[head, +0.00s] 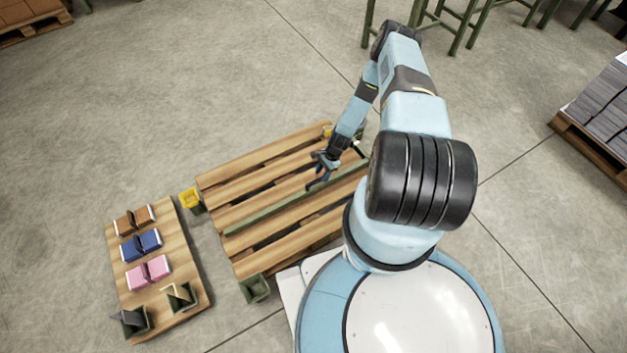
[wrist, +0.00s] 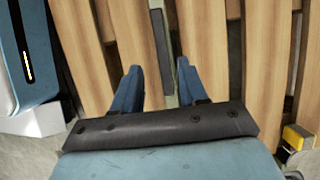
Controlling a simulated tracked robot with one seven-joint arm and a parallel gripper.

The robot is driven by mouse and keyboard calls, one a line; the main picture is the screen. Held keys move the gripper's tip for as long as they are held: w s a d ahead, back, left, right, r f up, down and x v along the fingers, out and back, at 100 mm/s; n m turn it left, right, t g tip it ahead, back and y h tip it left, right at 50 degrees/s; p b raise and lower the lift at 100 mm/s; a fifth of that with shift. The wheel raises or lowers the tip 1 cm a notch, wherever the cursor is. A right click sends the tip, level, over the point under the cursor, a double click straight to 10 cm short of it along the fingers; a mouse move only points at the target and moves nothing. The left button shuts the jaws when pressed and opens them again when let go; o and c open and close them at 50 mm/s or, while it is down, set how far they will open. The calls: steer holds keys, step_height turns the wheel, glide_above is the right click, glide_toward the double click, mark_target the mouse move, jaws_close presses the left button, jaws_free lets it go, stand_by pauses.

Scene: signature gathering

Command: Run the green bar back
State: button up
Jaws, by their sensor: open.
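The long, thin green bar (head: 270,215) lies across the slatted wooden pallet (head: 250,178), running from the lower left up toward the right. In the head view my gripper (head: 320,170) is over the bar's right half, its blue fingers apart. In the wrist view my gripper (wrist: 160,82) is open, and a strip of the green bar (wrist: 171,92) shows between the fingers. A dark grey strip (wrist: 160,45) runs along it ahead of the fingers. I cannot tell whether the fingers touch the bar, and nothing is visibly held.
A wooden board (head: 187,245) to the left carries brown, blue and pink books and dark holders. Open concrete floor lies behind the pallet.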

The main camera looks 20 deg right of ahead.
mark_target(318, 180)
steer(key=shift+x, duration=1.85)
jaws_close()
